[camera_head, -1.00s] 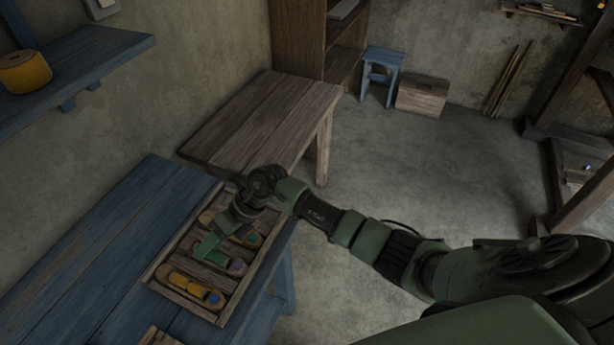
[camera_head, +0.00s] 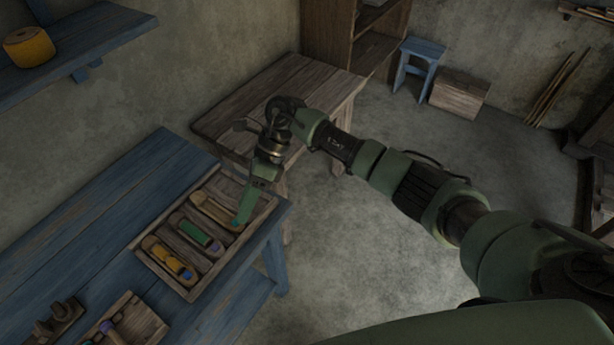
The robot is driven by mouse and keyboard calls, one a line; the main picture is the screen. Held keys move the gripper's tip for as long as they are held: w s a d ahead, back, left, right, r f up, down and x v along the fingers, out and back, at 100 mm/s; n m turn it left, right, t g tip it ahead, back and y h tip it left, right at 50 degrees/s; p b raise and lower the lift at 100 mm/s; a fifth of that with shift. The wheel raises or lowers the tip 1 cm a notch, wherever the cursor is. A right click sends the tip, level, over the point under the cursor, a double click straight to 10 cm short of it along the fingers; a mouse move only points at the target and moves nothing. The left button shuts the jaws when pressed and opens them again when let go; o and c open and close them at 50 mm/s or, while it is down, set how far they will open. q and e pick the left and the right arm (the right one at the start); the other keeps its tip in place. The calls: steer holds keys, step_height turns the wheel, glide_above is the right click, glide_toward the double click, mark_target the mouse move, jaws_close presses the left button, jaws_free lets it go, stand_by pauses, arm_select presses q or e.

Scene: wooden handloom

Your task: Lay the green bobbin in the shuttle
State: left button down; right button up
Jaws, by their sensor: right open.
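A wooden tray (camera_head: 188,291) on the blue table holds several shuttles side by side. The green bobbin (camera_head: 198,232) lies lengthwise in the middle shuttle (camera_head: 181,221), which has a purple spot at its near right end. At this size I cannot tell how deep it sits. The front shuttle carries a yellow bobbin (camera_head: 165,256) and has a blue spot at its end. The back shuttle (camera_head: 214,207) is partly hidden by my gripper. My right gripper (camera_head: 246,208) is open, with its green fingers above the tray's back right part, apart from the green bobbin. My left gripper is out of view.
The blue table (camera_head: 120,215) is bare left of the tray. A smaller wooden box (camera_head: 143,322) with small coloured items and a dark wooden piece (camera_head: 60,318) are at the front. A brown bench (camera_head: 285,85) stands behind. A yellow spool (camera_head: 28,47) sits on a wall shelf.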

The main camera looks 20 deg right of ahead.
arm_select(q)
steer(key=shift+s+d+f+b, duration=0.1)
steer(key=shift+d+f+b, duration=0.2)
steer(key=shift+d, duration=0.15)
arm_select(e)
steer(key=s+d+r+n+g+h, duration=0.2)
steer(key=d+r+n+h, duration=0.3)
steer(key=n, duration=0.7)
steer(key=d+r+g, duration=0.1)
steer(key=d+r, duration=0.1)
steer(key=d, duration=0.2)
steer(key=shift+s+d+r+h, duration=0.2)
steer(key=shift+s+r+h, duration=0.1)
steer(key=shift+r+h, duration=0.1)
steer(key=shift+f, duration=0.1)
